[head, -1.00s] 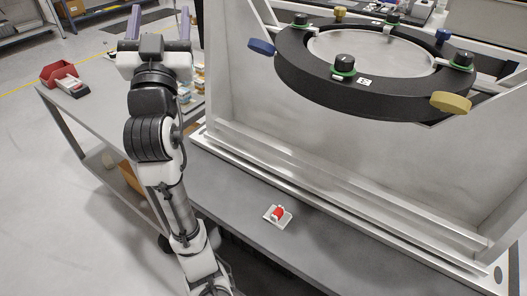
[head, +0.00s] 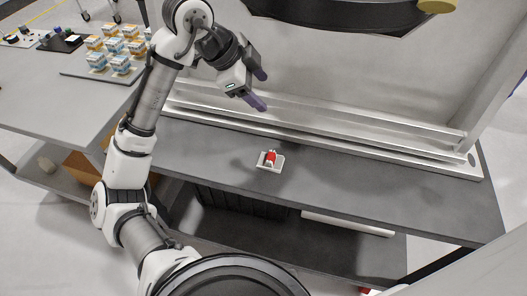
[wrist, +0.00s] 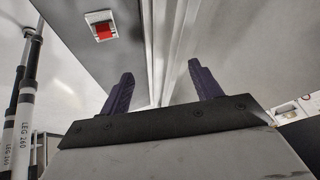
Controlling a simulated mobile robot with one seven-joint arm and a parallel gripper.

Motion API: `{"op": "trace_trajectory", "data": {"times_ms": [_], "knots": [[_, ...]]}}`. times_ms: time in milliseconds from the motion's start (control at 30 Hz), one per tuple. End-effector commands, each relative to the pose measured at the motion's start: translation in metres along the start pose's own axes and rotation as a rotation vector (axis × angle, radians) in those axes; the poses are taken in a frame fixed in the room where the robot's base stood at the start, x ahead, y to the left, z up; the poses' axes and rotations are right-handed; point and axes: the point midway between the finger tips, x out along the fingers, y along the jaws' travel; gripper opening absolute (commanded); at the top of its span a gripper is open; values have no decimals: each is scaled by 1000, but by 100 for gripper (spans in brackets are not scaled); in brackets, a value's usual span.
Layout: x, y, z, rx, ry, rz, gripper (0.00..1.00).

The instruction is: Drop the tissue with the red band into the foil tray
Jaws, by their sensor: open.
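I cannot make out a tray that is clearly foil in either view.
A metal rail (head: 330,130) runs along the bench behind the tissue, below a large black ring (head: 340,14). Several small boxes (head: 118,48) stand on a tray at the upper left. The bench surface right of the tissue is clear. A white bar (head: 347,224) lies on the lower shelf.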

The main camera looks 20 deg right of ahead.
Motion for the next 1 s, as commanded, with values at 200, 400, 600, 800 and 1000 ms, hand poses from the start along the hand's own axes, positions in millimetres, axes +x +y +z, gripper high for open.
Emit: {"op": "trace_trajectory", "data": {"times_ms": [200,400,600,800,1000], "knots": [[-3,45,25,103,-94,297,64],[14,58,30,118,-97,343,64],[52,71,34,117,-95,339,64],[74,78,36,117,-95,336,64],[88,82,36,117,-96,336,64]]}}
